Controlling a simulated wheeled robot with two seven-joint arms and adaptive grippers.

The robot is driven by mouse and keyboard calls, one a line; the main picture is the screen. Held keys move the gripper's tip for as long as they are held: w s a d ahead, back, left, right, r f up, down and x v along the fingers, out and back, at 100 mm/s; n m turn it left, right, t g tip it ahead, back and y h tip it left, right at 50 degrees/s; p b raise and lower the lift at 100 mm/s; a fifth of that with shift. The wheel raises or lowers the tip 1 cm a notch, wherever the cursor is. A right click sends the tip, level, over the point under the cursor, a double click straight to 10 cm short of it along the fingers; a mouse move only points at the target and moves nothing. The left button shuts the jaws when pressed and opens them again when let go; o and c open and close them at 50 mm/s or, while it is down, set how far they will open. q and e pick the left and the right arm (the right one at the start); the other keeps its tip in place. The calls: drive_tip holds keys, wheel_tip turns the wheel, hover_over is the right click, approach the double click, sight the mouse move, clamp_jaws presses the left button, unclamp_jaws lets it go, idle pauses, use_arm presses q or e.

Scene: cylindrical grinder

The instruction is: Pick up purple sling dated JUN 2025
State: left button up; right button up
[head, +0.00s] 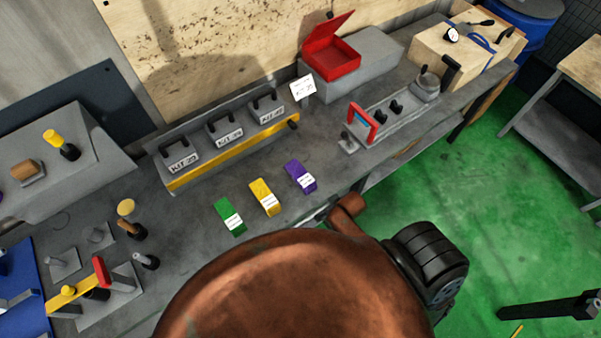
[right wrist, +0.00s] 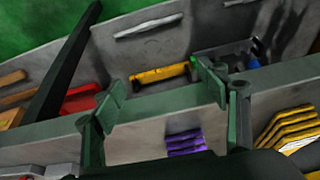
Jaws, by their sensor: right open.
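The purple sling (head: 300,176), a small folded bundle with a white label, lies on the grey bench in the head view. It is rightmost in a row with a yellow sling (head: 264,197) and a green sling (head: 229,215). The label dates are too small to read. In the right wrist view my right gripper (right wrist: 163,92) is open and empty. The purple sling (right wrist: 184,141) shows there below the gap between the fingers, apart from them. The yellow sling (right wrist: 288,130) is at the right edge. My left gripper is not in view.
A rack with black-handled blocks (head: 224,130) and a yellow bar stands behind the slings. An open red box (head: 332,57) sits on a grey block at the back. A fixture with a red frame (head: 361,122) is to the right. Tools crowd the left; green floor lies right.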

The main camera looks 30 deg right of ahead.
drive_tip(key=shift+t, duration=0.3)
drive_tip(key=r, duration=0.2)
drive_tip(key=w+r, duration=0.1)
drive_tip(key=r, duration=0.1)
drive_tip(key=w+r+p, duration=0.1)
drive_tip(key=r, duration=0.1)
drive_tip(key=shift+a+r, duration=0.15)
drive_tip(key=shift+a, duration=0.2)
drive_tip(key=t+y+p, duration=0.1)
drive_tip(key=y, duration=0.1)
approach(301, 173)
wheel_tip(301, 173, down, 3)
drive_tip(key=shift+a+f+n, duration=0.1)
drive_tip(key=shift+n, duration=0.2)
drive_tip(key=x, duration=0.2)
drive_tip(key=p+x, duration=0.1)
drive_tip(key=x, duration=0.2)
drive_tip(key=w+x, duration=0.1)
drive_tip(key=x, duration=0.2)
drive_tip(key=shift+w+a+r, duration=0.1)
drive_tip(key=shift+a+r, duration=0.05)
drive_tip(key=shift+r, duration=0.3)
drive_tip(key=c, duration=1.4)
drive_tip(key=shift+c, duration=0.7)
drive_tip(key=shift+r, duration=0.1)
